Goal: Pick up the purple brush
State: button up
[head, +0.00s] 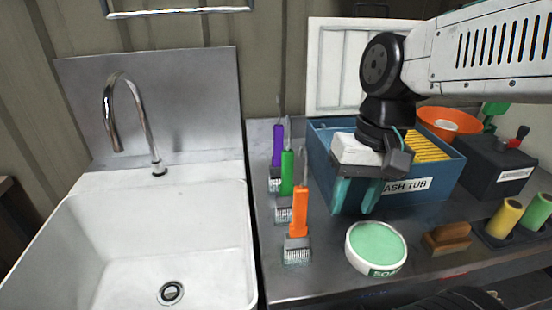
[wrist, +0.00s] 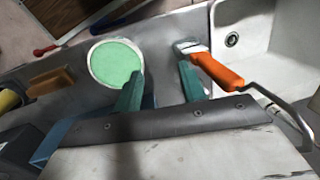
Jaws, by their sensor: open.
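The purple brush (head: 278,148) stands upright, bristles down, at the back of the metal counter, beside the sink. It is the farthest of three brushes in a row. The green brush (head: 287,176) is in front of it and the orange brush (head: 299,212) is nearest; both also stand bristles down. My gripper (head: 354,211) is open and empty, pointing down in front of the blue tub, to the right of the brushes. In the wrist view its teal fingers (wrist: 162,82) are apart, with the orange brush (wrist: 218,70) beside the right finger. The purple brush does not show in the wrist view.
The white sink (head: 130,240) with a tall tap (head: 150,130) is on the left. The blue wash tub (head: 325,165) stands behind my gripper. A round soap dish (head: 376,262), a wooden block brush (head: 447,238) and yellow and green rolls (head: 503,217) are at the right front.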

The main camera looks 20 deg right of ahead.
jog(key=w+f+m+g+y, duration=0.1)
jog(key=w+f+m+y, duration=0.15)
jog(key=w+m, duration=0.35)
jog(key=m+t+y, duration=0.4)
jog(key=m+y, duration=0.5)
jog(key=m, duration=0.3)
send_over(271, 166)
jog(key=shift+s+f, duration=0.1)
jog(key=shift+f, duration=0.65)
jog(key=shift+d, duration=0.1)
grip_shut()
